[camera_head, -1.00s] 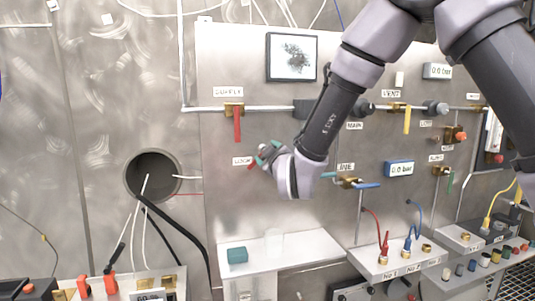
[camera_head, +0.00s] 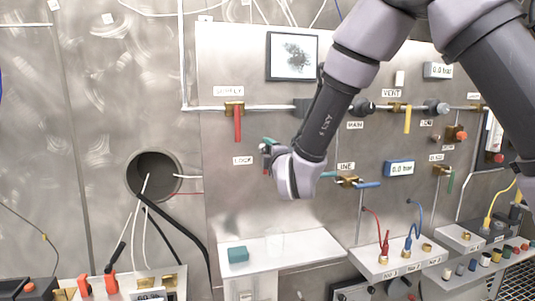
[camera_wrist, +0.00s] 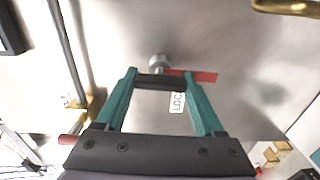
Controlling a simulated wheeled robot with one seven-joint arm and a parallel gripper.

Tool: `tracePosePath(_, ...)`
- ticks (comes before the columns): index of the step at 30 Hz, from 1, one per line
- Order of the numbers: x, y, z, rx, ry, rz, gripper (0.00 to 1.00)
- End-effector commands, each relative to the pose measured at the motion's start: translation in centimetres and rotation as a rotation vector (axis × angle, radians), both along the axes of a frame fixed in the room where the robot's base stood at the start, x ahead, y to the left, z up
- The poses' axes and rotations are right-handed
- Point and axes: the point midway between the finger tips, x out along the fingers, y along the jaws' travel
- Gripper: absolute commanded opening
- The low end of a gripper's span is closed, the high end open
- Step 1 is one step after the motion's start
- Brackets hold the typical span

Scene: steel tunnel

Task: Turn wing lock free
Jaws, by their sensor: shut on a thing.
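The wing lock shows in the wrist view as a silver round stem (camera_wrist: 158,61) on the steel panel, with a dark bar across it and a red strip (camera_wrist: 205,76) reaching out to the right. My gripper (camera_wrist: 160,82) has its teal fingers either side of the dark bar and is shut on the wing lock. In the head view my gripper (camera_head: 267,150) is at the panel just right of the LOCK label (camera_head: 243,161). There the wing lock is mostly hidden by the fingers. In the wrist view the label (camera_wrist: 177,103) shows between the fingers.
Above the lock is the supply valve with its red handle (camera_head: 237,125) hanging down. A brass valve with a blue handle (camera_head: 366,185) is to the right. A shelf (camera_head: 310,248) with a teal block (camera_head: 238,254) is below. A round hole with cables (camera_head: 153,175) is left.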

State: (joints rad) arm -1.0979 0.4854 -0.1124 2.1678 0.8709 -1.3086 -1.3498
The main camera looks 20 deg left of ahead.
Motion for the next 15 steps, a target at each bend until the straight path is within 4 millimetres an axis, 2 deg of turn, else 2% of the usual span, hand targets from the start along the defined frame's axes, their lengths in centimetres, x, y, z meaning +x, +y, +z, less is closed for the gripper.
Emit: tracePosePath(15, -0.07, -0.02, -0.19, -0.049, -0.025, 0.000, 0.14)
